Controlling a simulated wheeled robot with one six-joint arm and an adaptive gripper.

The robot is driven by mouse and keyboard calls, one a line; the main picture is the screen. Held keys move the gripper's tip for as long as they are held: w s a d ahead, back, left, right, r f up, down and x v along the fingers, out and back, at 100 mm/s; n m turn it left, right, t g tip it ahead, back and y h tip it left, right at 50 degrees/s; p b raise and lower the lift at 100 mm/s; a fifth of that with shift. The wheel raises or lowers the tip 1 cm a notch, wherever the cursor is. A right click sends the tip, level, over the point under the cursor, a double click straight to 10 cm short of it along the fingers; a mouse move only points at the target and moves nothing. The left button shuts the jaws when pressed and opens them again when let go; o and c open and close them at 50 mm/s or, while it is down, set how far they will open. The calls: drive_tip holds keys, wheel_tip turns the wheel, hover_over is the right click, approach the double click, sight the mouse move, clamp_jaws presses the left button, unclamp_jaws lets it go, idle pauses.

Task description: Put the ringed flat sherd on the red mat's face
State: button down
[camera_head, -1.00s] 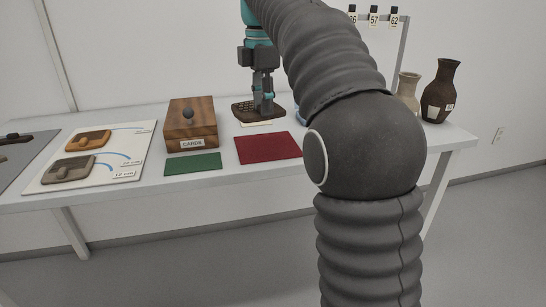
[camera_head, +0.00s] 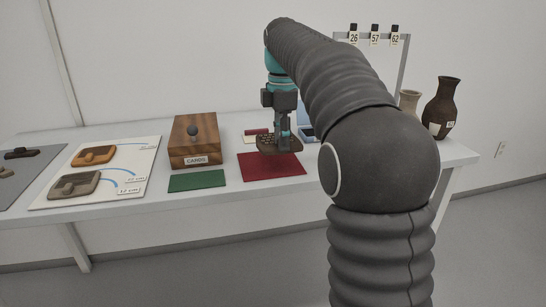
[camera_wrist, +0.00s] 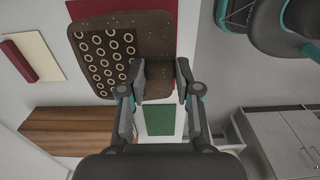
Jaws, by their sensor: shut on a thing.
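The ringed flat sherd (camera_head: 268,149) is a dark brown plate with rows of pale rings, clear in the wrist view (camera_wrist: 108,58). My gripper (camera_head: 281,138) is shut on its raised grip part, with the fingers on either side in the wrist view (camera_wrist: 158,80). The sherd looks roughly level, over the back part of the red mat (camera_head: 272,170). In the wrist view the red mat (camera_wrist: 90,8) shows behind the sherd, which hides much of it. I cannot tell how large the gap between them is.
A green mat (camera_head: 197,181) lies left of the red mat. A wooden card box (camera_head: 193,152) stands behind it. Vases (camera_head: 441,108) stand at right.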

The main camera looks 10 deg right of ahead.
sight(273, 146)
drive_tip(key=shift+w+a+f, duration=0.55)
drive_tip(key=shift+a+f, duration=0.1)
drive_tip(key=shift+a, duration=0.25)
drive_tip(key=shift+f+b, duration=0.45)
drive_tip(key=shift+f, duration=1.55)
drive_tip(key=c, duration=0.8)
unclamp_jaws()
drive_tip(key=shift+f, duration=0.1)
